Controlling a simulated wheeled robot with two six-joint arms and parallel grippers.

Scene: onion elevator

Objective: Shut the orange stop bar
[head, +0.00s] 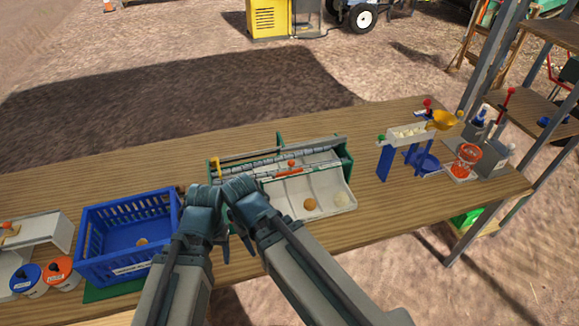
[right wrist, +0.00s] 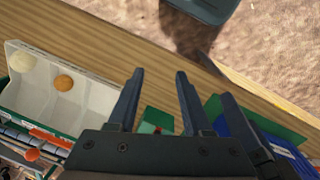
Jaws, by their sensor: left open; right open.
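The orange stop bar (head: 289,170) lies across the upper side of the white chute (head: 325,205) on the green-sided machine, with an orange-red knob on it. The bar also shows at the lower left of the right wrist view (right wrist: 50,139). A brown onion (head: 309,205) and a pale onion (head: 341,200) rest in the chute. My left gripper (head: 237,247) is open, low at the machine's front left, partly hidden by my arms. My right gripper (right wrist: 160,75) is open and empty beside the machine's end, apart from the bar; in the head view my arm hides it.
A blue crate (head: 84,229) with an onion in it stands left of my arms. White tubs with coloured lids (head: 60,270) stand further left. The table (head: 400,215) is bare between machine and stand.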

